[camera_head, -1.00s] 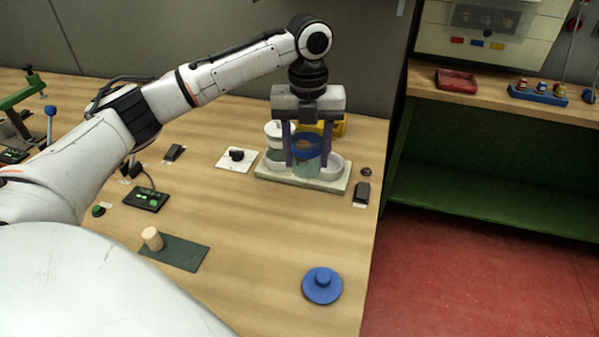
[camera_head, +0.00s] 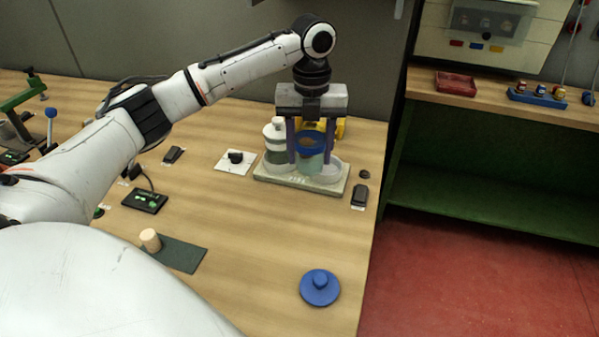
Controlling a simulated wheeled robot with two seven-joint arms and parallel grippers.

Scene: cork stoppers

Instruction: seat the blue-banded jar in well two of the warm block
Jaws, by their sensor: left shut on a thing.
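The blue-banded jar (camera_head: 311,141) is an open, pale green glass jar with a blue ring near its top. My left gripper (camera_head: 310,158) points down over the warm block and is shut on this jar, with a purple finger on each side. The warm block (camera_head: 264,175) is a pale slab with round white wells. The jar stands upright over its right part, in front of a well ring (camera_head: 336,170); I cannot tell whether its base is in a well. A white-lidded jar (camera_head: 275,132) stands in the left well. My right gripper is not in view.
A yellow object (camera_head: 339,128) is behind the block. A white plate with a black knob (camera_head: 236,158) lies left of it, and a black switch box (camera_head: 360,195) right. A blue lid (camera_head: 319,289), cork (camera_head: 150,240) and dark mat (camera_head: 186,256) lie nearer. The middle table is clear.

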